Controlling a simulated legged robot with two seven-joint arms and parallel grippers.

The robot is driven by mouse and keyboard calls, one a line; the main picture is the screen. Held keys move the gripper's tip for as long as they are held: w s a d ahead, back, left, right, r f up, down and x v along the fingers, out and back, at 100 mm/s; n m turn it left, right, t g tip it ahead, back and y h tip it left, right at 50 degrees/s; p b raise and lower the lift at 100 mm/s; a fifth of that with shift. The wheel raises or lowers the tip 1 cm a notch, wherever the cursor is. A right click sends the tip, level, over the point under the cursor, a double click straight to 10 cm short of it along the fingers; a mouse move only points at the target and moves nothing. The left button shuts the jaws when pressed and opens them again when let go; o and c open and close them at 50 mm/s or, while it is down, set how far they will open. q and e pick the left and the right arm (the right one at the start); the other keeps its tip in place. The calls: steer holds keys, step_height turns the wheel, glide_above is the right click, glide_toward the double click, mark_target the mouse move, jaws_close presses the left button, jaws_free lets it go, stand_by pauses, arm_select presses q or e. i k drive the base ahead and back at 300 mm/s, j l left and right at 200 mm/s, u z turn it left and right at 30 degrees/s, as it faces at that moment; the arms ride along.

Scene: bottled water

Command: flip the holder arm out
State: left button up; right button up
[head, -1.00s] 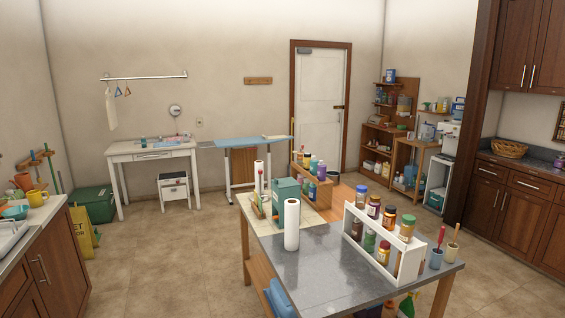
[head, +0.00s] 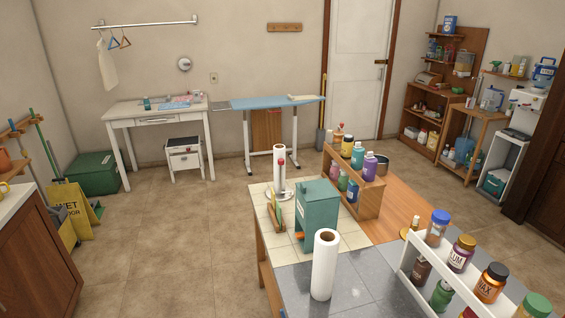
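A paper towel roll stands upright on a holder (head: 281,194) with a round base, on the pale tiled part of the island top. A thin rod with a red tip (head: 282,162) rises at the roll's right side and looks like the holder arm; it is too small to tell its exact pose. A second white roll (head: 324,268) stands alone on the grey tiles nearer to me. Neither of my grippers is in view.
A teal box (head: 317,212) stands between the rolls. A wooden bottle rack (head: 368,206) is behind it to the right. A white rack (head: 420,294) with several jars fills the lower right. Open floor (head: 170,245) lies left of the island.

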mark_target(281, 161)
steer(key=j, duration=0.85)
steer(key=i+j+z, duration=0.15)
steer(key=i+j, duration=0.15)
steer(key=i+j+z, duration=0.1)
steer(key=i+j, duration=0.2)
steer(key=j, duration=0.2)
steer(key=i+j+z, duration=0.15)
steer(key=i+j, duration=0.15)
steer(key=j, duration=0.15)
steer(key=i+z, duration=0.15)
steer(key=i, duration=0.45)
steer(key=i+j+z, duration=0.15)
steer(key=i, duration=0.5)
